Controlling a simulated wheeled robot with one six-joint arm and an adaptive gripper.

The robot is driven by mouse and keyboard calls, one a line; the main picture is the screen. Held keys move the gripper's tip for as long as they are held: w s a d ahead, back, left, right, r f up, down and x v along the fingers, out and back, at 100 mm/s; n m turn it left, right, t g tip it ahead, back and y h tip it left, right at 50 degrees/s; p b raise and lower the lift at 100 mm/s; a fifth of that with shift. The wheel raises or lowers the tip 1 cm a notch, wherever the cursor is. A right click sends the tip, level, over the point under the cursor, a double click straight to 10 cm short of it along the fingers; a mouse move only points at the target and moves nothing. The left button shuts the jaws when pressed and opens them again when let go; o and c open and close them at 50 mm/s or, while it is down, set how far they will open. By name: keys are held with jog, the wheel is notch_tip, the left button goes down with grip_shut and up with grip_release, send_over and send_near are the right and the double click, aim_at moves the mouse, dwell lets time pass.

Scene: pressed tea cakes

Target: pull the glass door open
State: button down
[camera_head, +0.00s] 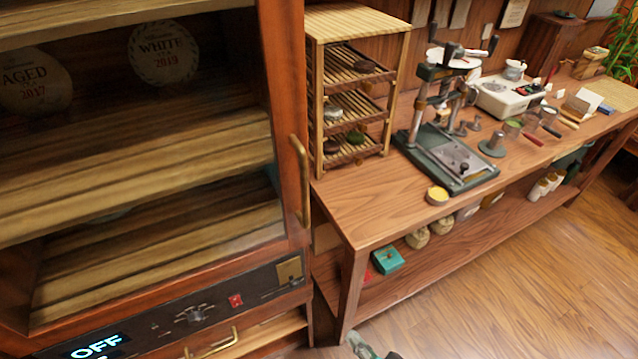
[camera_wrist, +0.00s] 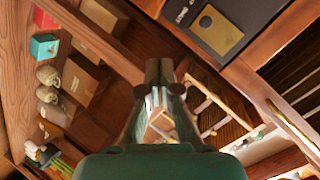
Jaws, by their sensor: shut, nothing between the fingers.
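The glass door (camera_head: 285,110) of the tea cabinet is at the left in the head view. It has a red-brown wooden frame and appears closed. Its upright brass handle (camera_head: 300,180) is on the right-hand frame. The handle also shows at the right in the wrist view (camera_wrist: 292,128). My gripper (camera_wrist: 160,68) is shut and empty in the middle of the wrist view, apart from the handle. A small part of my arm shows at the bottom edge of the head view, low in front of the bench.
Below the door is a control panel (camera_head: 215,308) reading OFF, with a drawer pull (camera_head: 212,345) under it. The wooden bench (camera_head: 350,205) stands right of the cabinet, carrying a slatted rack (camera_head: 318,100) and a press (camera_head: 450,155). The floor (camera_head: 500,270) in front is clear.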

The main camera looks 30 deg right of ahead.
jog(key=w+r+y, duration=0.3)
jog(key=w+r, duration=0.1)
jog(key=w, duration=0.1)
jog(key=w+d+r+m+y, duration=0.1)
jog(key=w+r+y, duration=0.1)
jog(key=w+r, duration=0.2)
jog(key=w+d+r+y, duration=0.1)
jog(key=w+r+y, duration=0.2)
jog(key=w, duration=0.5)
jog(key=shift+d+r+m+y, duration=0.1)
jog(key=shift+r+m+y, duration=0.2)
jog(key=shift+r, duration=0.6)
notch_tip(320, 180, up, 9)
jog(key=w+d+n+g+y, duration=0.1)
jog(key=d+n+g+y, duration=0.1)
jog(key=d+n+y, duration=0.15)
notch_tip(320, 180, up, 10)
jog(key=n+g+y, duration=0.4)
jog(key=g, duration=0.1)
send_over(310, 238)
jog(key=s, duration=0.3)
jog(key=shift+d, duration=0.45)
